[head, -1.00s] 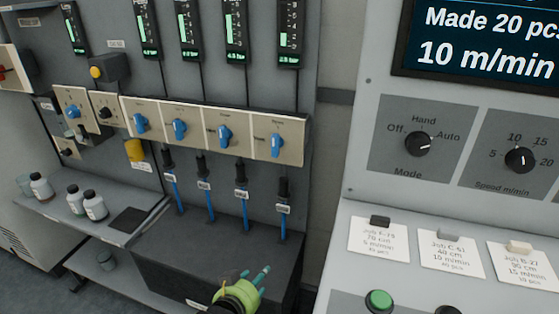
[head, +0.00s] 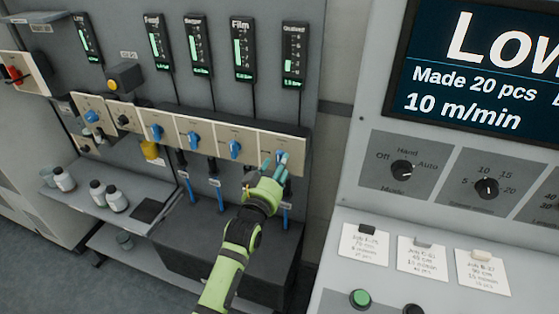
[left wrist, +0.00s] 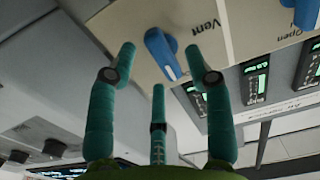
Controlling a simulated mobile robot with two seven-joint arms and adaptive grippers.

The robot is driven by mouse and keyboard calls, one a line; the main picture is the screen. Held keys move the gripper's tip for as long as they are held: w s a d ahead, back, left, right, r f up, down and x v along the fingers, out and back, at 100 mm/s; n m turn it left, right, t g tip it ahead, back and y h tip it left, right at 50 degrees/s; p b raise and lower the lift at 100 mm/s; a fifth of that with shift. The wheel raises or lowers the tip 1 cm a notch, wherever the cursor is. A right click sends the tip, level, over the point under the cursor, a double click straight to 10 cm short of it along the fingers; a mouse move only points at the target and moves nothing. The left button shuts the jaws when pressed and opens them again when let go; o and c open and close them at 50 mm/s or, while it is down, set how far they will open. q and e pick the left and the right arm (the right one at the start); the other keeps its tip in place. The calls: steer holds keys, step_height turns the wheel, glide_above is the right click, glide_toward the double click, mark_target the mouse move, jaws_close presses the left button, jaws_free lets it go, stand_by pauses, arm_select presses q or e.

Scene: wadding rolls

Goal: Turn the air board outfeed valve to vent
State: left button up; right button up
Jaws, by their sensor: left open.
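The rightmost valve's blue handle (head: 279,156) is partly hidden behind the teal fingers of my left gripper (head: 282,167). In the left wrist view this blue handle (left wrist: 161,52) lies tilted between the open fingertips of my left gripper (left wrist: 160,60), with a gap visible on each side. The word "Vent" (left wrist: 204,27) is printed on the plate beside it. I cannot tell whether any finger touches the handle. My right gripper is not in view.
Other blue handles (head: 235,149) sit to the left in the row. Black meters (head: 294,55) hang above. A grey control panel (head: 345,190) with display and knobs stands to the right. Bottles (head: 64,179) stand on a shelf at the left.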

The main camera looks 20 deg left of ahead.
arm_select(q)
steer(key=shift+w, duration=0.9)
jaws_close()
